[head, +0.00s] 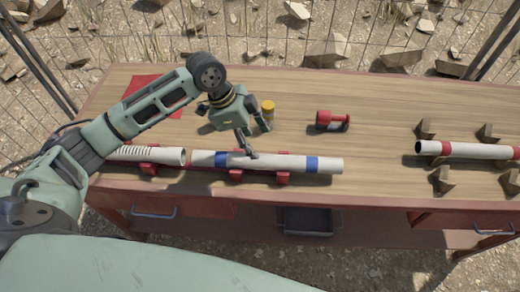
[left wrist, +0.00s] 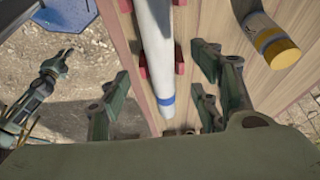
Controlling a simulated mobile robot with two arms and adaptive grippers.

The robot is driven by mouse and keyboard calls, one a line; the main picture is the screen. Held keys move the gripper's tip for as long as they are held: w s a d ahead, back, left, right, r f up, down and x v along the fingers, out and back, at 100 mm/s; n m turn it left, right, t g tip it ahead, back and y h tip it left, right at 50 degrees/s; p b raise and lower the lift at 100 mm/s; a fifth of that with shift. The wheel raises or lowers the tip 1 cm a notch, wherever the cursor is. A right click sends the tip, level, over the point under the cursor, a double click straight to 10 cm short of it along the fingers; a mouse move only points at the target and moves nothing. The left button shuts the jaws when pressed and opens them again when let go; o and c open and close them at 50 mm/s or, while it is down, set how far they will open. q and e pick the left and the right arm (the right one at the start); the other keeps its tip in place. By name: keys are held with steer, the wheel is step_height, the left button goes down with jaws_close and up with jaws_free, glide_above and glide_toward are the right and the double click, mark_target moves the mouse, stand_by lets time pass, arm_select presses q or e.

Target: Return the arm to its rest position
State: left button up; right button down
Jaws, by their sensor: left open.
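My left gripper (head: 257,142) is open over the middle of the table, just behind and above the white tube with blue bands (head: 270,162). In the left wrist view my left gripper (left wrist: 160,62) has its fingers spread wide with nothing held between them. The blue-banded tube (left wrist: 155,45) shows beyond the gap, lying on red supports. I cannot tell whether a finger touches it. My left arm (head: 150,105) reaches in from the left, bent at the elbow. My right gripper does not show in the head view.
A threaded white tube (head: 148,154) lies left of the banded tube. A red-banded tube (head: 470,150) rests at the right among brown wedges. The table's back right is clear.

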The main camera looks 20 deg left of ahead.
arm_select(q)
steer(key=s+d+f+n+t, duration=0.1)
steer(key=s+d+f+n, duration=0.2)
steer(key=s+d+f, duration=0.6)
steer(key=s+a+n+t+y, duration=0.1)
steer(key=s+a+n+y, duration=0.3)
steer(key=s+a+n, duration=0.8)
steer(key=s+d+f+m+g, duration=0.1)
steer(key=s+f, duration=0.1)
steer(key=f, duration=1.2)
steer(key=s+f+m, duration=0.1)
steer(key=s+f, duration=0.2)
steer(key=f, duration=1.1)
steer(key=s+a+f+g, duration=0.1)
steer(key=s+a+f, duration=0.1)
steer(key=s+f, duration=1.3)
steer(key=shift+s+a+m+b, duration=0.3)
steer(key=shift+s+b, duration=0.1)
steer(key=shift+s, duration=0.05)
